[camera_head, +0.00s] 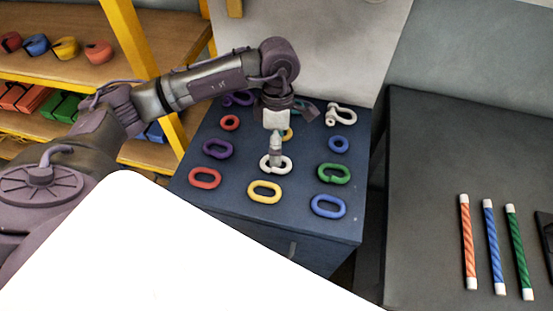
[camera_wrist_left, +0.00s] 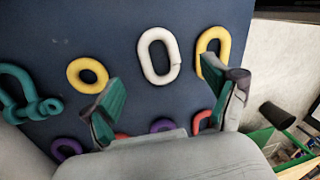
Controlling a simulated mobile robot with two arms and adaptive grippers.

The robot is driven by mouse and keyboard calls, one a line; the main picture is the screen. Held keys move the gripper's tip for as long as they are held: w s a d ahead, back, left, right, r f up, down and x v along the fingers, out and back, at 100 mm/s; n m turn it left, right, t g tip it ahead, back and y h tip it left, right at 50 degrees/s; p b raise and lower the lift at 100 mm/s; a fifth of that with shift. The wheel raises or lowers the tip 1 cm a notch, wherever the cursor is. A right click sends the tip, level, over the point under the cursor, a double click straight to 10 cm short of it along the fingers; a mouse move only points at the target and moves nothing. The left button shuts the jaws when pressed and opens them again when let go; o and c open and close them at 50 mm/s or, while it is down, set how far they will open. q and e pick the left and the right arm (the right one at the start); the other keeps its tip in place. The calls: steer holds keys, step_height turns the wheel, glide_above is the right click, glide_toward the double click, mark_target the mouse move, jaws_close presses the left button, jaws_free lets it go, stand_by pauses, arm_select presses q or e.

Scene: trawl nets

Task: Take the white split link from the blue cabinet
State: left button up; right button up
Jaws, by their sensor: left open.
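The white split link (camera_head: 288,165) lies flat on top of the blue cabinet (camera_head: 236,225), near the middle of the rows. It also shows in the left wrist view (camera_wrist_left: 144,58), an upright oval with a small gap in its right side. My left gripper (camera_head: 275,148) points down at the white link in the head view and partly covers it. In the left wrist view my left gripper (camera_wrist_left: 160,75) is open, with nothing between its green-padded fingers. The link appears just beyond the fingertips. My right gripper is not in view.
A yellow link (camera_head: 265,199), purple link (camera_head: 217,148), green link (camera_head: 347,174) and blue link (camera_head: 342,206) lie close around. A white shackle (camera_head: 343,114) is behind. A dark table (camera_head: 420,200) with rope rods stands right; a shelf (camera_head: 75,75) stands left.

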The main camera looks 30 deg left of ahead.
arm_select(q)
steer(key=f, duration=0.1)
steer(key=f+p, duration=0.1)
steer(key=f, duration=0.1)
steer(key=shift+s+f+p, duration=0.25)
steer(key=shift+s+p, duration=0.05)
steer(key=shift+s, duration=0.1)
steer(key=shift+f, duration=0.4)
steer(key=shift+d, duration=0.1)
steer(key=shift+c, duration=0.3)
steer(key=shift+r, duration=0.1)
steer(key=c, duration=1.4)
